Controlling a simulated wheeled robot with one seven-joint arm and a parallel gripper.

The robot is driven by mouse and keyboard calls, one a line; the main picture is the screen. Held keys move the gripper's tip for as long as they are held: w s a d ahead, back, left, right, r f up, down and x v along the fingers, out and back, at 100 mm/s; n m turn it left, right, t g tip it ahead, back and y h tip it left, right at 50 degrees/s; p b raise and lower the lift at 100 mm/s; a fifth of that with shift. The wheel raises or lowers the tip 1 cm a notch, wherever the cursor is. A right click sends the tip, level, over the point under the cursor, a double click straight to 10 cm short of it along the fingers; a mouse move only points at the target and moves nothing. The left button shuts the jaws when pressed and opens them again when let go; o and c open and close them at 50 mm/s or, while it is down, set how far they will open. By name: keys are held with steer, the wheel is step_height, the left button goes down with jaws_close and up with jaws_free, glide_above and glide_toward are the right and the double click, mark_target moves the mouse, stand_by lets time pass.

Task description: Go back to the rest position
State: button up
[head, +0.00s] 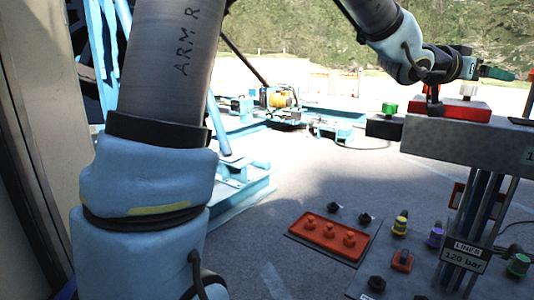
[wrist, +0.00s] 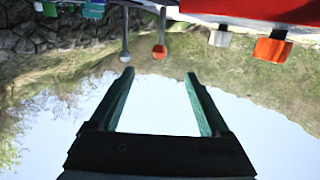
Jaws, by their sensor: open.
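My gripper (head: 497,73) is at the upper right of the head view, at the end of my arm. It points to the right, above a red block (head: 452,110) on a grey stand. In the wrist view my gripper (wrist: 159,74) shows two green fingers spread apart with only sky and hillside between them. Nothing is held. The wrist picture appears upside down, with the red block (wrist: 255,10) along its top edge.
The grey stand (head: 470,137) carries a black box with a green knob (head: 389,108). A red plate (head: 328,236) and several coloured fittings lie on a low panel at the lower right. A light-blue frame (head: 240,190) stands at the left. Open ground lies between.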

steer(key=w+a+f+n+t+y, duration=0.1)
steer(key=w+a+f+n+y, duration=0.25)
steer(key=a+f, duration=0.5)
steer(key=w+a+f+n+t+y, duration=0.15)
steer(key=w+a+f+y, duration=0.3)
steer(key=a, duration=0.75)
steer(key=w+a+f+n+t+y, duration=0.1)
steer(key=w+a+f+n+y, duration=0.25)
steer(key=a+f, duration=0.5)
steer(key=s+a+f+n+g+y, duration=0.1)
steer(key=s+a+f+g, duration=0.1)
steer(key=a, duration=0.6)
steer(key=s+a+f+n+g+y, duration=0.2)
steer(key=s+a+f, duration=0.2)
steer(key=s+a, duration=0.3)
steer(key=s+a+f+n+g+y, duration=0.1)
steer(key=s+a+f, duration=0.3)
steer(key=a, duration=0.5)
steer(key=shift+s+a+n+g+y, duration=0.25)
steer(key=shift+s+n+g+y, duration=0.1)
steer(key=shift+s+n+g, duration=0.25)
steer(key=shift+c, duration=0.3)
